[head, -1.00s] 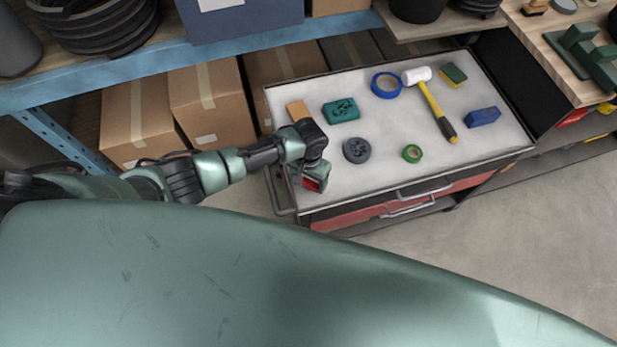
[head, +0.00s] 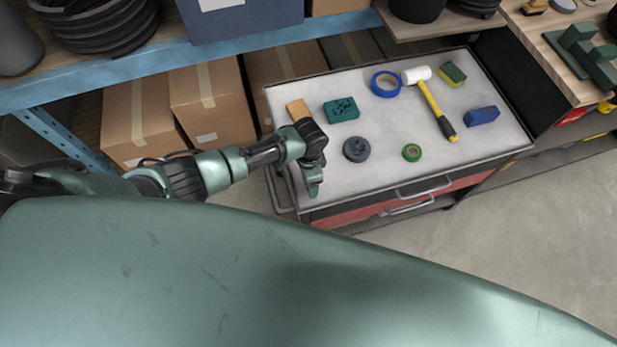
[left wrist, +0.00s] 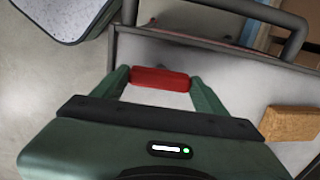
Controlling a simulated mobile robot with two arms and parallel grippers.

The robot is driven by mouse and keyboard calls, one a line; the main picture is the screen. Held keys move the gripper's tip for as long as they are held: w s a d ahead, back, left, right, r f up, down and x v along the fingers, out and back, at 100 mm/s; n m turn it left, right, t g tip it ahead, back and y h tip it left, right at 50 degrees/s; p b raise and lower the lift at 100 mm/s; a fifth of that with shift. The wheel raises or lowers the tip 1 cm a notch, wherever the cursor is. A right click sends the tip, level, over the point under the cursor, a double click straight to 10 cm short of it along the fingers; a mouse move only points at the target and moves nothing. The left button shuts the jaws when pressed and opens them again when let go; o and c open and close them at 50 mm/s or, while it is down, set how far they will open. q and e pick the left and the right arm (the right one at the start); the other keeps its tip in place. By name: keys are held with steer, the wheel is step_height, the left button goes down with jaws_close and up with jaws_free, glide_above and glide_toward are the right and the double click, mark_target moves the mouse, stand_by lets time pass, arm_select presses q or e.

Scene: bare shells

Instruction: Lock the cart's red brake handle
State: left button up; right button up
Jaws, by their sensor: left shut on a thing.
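The cart (head: 310,105) has a grey top and red drawers. My left gripper (head: 313,190) is at the cart's near left corner, fingers pointing down. In the left wrist view, its two green fingers (left wrist: 160,84) are shut on the red brake handle (left wrist: 160,78), a short red bar lying crosswise between the fingertips. In the head view the gripper hides the handle. My right gripper is not in view.
The cart's grey push bar (head: 275,190) is beside my left gripper. Cardboard boxes (head: 138,115) stand behind.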

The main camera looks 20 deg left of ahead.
arm_select(q)
steer(key=shift+r, duration=0.1)
stand_by(0.5)
steer(key=o, duration=1.4)
step_height(320, 180, up, 8)
steer(key=shift+f, duration=0.1)
